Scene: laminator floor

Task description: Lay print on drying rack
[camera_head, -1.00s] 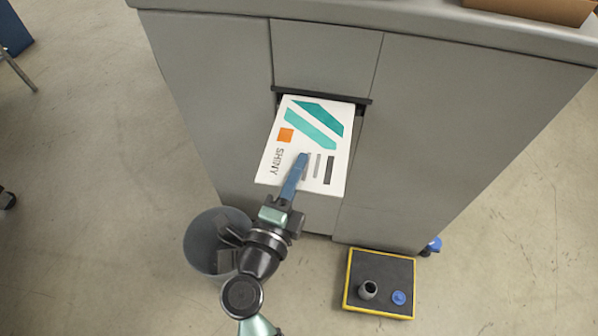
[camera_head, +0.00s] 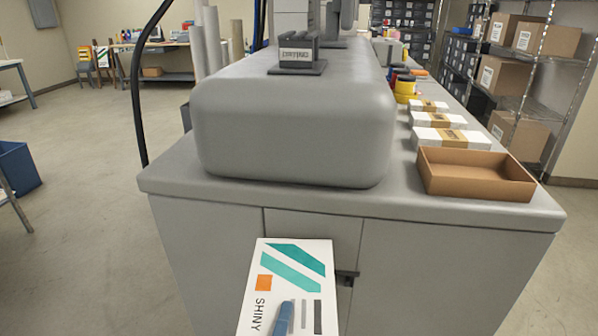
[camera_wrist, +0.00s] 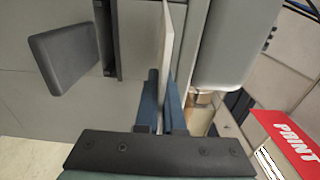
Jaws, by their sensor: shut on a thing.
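The print (camera_head: 290,285) is a white sheet with teal bands, an orange square and the word SHINY. It is in front of the grey machine cabinet at the bottom of the head view, its lower part cut off. My gripper (camera_head: 282,320) is shut on it, one blue finger showing over its face. In the wrist view my gripper (camera_wrist: 165,98) pinches the print (camera_wrist: 167,50), seen edge-on between the fingers. I cannot make out a drying rack in either view.
An open brown box (camera_head: 475,172) and white packs (camera_head: 450,138) stand on the cabinet top. A red PRINT sign (camera_wrist: 290,140) is at right in the wrist view.

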